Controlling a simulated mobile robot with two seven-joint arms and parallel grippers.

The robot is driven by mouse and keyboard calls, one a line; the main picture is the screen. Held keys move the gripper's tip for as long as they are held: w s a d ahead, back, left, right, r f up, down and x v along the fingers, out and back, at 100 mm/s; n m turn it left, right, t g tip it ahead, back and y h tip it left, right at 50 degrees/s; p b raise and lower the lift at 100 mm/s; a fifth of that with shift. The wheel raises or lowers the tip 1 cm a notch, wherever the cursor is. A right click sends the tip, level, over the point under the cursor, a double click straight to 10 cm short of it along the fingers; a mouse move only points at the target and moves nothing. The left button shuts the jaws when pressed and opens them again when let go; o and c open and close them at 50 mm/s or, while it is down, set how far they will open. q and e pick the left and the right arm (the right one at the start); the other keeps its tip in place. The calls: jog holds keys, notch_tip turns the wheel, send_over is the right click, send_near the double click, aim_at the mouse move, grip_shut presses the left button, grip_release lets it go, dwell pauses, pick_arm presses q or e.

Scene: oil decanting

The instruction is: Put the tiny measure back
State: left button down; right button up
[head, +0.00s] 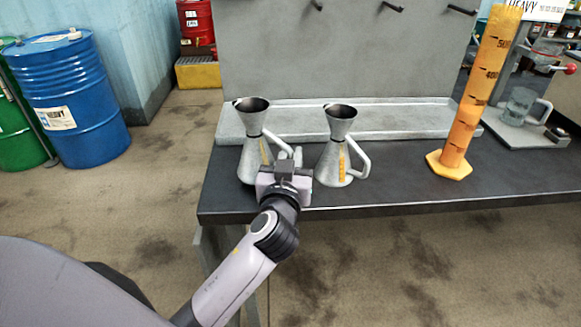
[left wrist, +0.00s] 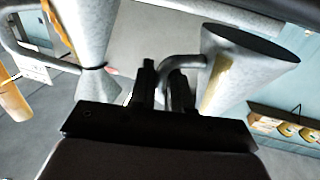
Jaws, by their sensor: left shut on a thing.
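A grey metal measure (head: 248,155) with a funnel-shaped mouth and a yellow strip stands upright at the left end of the dark bench. It also shows in the left wrist view (left wrist: 240,65). My left gripper (head: 290,160) is shut on its handle, from its right side; the fingers (left wrist: 162,88) show on the handle in the left wrist view. A similar second measure (head: 333,160) stands just right of the gripper, and it shows at the upper left in the left wrist view (left wrist: 90,30). I cannot tell which is the tiny one. My right gripper is not in view.
The bench (head: 400,180) has a raised grey tray (head: 390,118) along its back, below a panel with dark pegs (head: 393,7). An orange graduated cylinder (head: 470,110) and a glass mug (head: 520,105) stand to the right. The bench between second measure and cylinder is clear.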

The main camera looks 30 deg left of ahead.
pick_arm(q)
notch_tip(320, 180, down, 2)
jog(key=shift+f+b, duration=0.2)
jog(key=shift+b, duration=0.15)
jog(key=c, duration=1.1)
grip_release()
jog(key=shift+r, duration=0.15)
